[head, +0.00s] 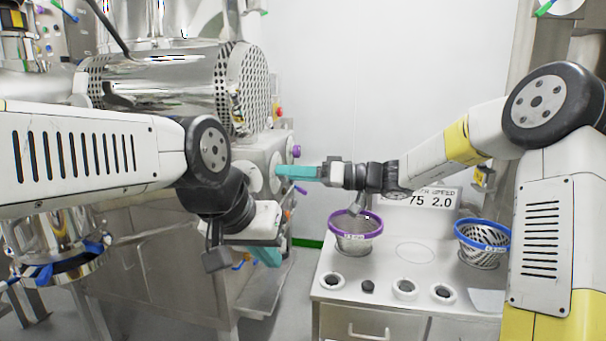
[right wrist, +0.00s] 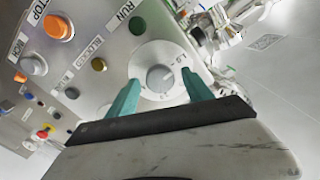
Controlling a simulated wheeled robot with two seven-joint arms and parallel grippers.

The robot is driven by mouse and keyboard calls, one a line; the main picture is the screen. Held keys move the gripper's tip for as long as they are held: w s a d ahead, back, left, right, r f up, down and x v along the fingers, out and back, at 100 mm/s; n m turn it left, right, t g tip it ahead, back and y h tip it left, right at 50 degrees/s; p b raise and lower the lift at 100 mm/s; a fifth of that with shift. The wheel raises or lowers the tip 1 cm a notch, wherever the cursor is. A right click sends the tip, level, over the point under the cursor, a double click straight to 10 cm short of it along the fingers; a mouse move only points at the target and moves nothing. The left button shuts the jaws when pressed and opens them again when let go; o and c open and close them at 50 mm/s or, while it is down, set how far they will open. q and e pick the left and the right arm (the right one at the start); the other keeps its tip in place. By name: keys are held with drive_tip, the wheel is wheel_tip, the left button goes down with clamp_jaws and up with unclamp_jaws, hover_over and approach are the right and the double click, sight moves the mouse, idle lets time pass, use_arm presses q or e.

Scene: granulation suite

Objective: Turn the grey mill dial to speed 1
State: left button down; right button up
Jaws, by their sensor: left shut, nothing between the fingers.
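In the right wrist view a small grey dial (right wrist: 160,78) sits at the centre of a round white plate with markings on the machine's panel. Its exact setting is too small to read. My right gripper (right wrist: 160,80) is open, with one teal finger on each side of the dial; I cannot tell whether they touch it. In the head view my right gripper (head: 281,171) reaches left to the panel's side, and its fingers hide the dial there. My left gripper (head: 268,257) is shut and empty, low in front of the machine and partly hidden by its own wrist.
The panel also carries an orange STOP button (right wrist: 59,27), a RUN button (right wrist: 137,24) and several other buttons. A steel bench on the right holds a purple-rimmed sieve (head: 356,224), a blue-rimmed sieve (head: 482,237) and a number display (head: 432,199). A perforated drum (head: 245,88) is above.

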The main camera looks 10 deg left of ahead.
drive_tip(key=d, duration=0.8)
drive_tip(key=shift+s, duration=0.15)
drive_tip(key=shift+a, duration=0.1)
drive_tip(key=s+d+f+m+h, duration=0.2)
drive_tip(key=s+d+f+h, duration=0.15)
drive_tip(key=s, duration=0.35)
drive_tip(key=s+d+f+m+h, duration=0.2)
drive_tip(key=s+h, duration=0.3)
drive_tip(key=s, duration=0.2)
drive_tip(key=s+d+m+t+h, duration=0.2)
drive_tip(key=s+d+m+h, duration=0.1)
drive_tip(key=d, duration=0.5)
drive_tip(key=s+d+f+m+t+h, duration=0.1)
drive_tip(key=s+d+m+t+h, duration=0.2)
drive_tip(key=s+d, duration=0.4)
drive_tip(key=shift+d+m+t+h, duration=0.3)
drive_tip(key=shift+d+m+h, duration=0.35)
drive_tip(key=shift+d+m, duration=0.25)
